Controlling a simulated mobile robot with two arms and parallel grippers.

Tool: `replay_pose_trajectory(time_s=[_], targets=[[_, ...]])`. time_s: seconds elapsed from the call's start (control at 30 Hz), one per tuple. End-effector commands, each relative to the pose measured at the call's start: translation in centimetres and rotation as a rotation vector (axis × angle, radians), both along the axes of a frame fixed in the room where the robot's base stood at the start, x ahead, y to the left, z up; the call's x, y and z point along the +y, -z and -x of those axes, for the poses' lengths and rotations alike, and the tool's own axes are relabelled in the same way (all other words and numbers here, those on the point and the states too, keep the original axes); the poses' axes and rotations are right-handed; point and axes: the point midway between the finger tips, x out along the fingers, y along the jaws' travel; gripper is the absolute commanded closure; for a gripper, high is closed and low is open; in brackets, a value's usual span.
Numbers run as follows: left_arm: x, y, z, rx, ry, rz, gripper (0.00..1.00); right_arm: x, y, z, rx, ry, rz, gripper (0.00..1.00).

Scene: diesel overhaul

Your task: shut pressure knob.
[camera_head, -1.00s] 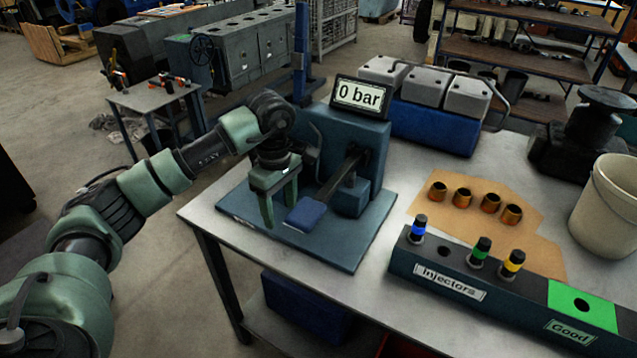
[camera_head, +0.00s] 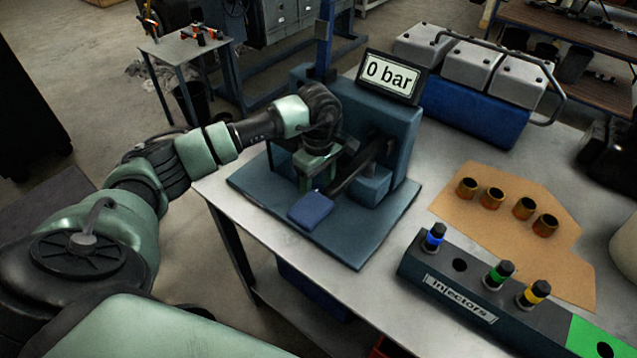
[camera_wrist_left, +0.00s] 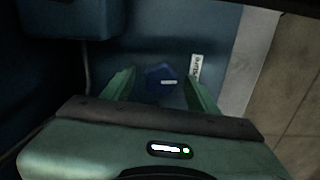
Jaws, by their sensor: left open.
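The blue pressure knob (camera_wrist_left: 160,78), with a small white mark on top, shows in the left wrist view. It lies between the two green fingers of my left gripper (camera_wrist_left: 160,92), which are open with a gap on each side. I cannot tell how far below the fingertips it is. A white label (camera_wrist_left: 196,67), partly readable, is beside it. In the head view my left gripper (camera_head: 317,178) points down at the blue test stand (camera_head: 395,135), left of its lever, and hides the knob. The gauge display (camera_head: 390,76) reads 0 bar. My right gripper is not in view.
The lever's blue pad (camera_head: 311,209) is close in front of my left gripper. An injector rack (camera_head: 465,290) and several brass sleeves on cardboard (camera_head: 475,228) are to the right on the bench. A blue unit with grey covers (camera_head: 470,110) stands behind.

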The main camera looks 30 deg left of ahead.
Motion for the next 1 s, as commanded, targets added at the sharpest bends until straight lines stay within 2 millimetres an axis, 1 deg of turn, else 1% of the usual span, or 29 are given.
replay_pose_trajectory(time_s=[0.03,0.13,0.2,0.33,0.37,0.4,0.47,0.5,0.53,0.57,0.63,0.8,1.0], targets=[[0.0,0.3,0.0,0.001,0.0,0.0,0.41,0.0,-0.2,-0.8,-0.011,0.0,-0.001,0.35],[0.0,0.6,0.0,0.0,0.001,-0.001,0.41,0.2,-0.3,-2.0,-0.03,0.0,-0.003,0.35],[0.0,0.6,0.0,0.0,0.001,-0.001,0.41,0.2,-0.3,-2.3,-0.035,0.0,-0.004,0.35],[0.0,0.6,0.0,0.0,0.001,-0.001,0.41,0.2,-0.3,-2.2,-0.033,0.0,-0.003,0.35],[0.0,0.6,0.0,0.0,0.001,-0.001,0.49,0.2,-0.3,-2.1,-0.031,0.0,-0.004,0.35],[0.0,0.6,0.0,0.0,0.001,-0.001,0.6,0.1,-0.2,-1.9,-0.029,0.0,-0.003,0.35],[0.0,0.6,0.0,0.0,0.001,-0.001,0.77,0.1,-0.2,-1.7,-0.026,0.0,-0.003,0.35],[0.0,0.6,0.0,0.0,0.001,-0.001,0.88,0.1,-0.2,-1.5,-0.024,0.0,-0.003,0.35],[0.0,0.6,0.0,0.0,0.001,-0.001,0.96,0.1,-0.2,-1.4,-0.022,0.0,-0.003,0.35],[0.0,0.6,0.0,0.0,0.001,-0.001,1.0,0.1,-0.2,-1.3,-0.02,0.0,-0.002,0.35],[0.0,0.7,0.0,-0.001,0.008,-0.001,1.0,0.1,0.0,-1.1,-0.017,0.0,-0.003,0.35],[0.1,0.9,-0.1,-0.003,0.099,0.0,1.0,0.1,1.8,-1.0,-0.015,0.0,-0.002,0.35],[0.0,0.5,0.0,-0.002,0.133,0.001,1.0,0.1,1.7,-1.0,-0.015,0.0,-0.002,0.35]])
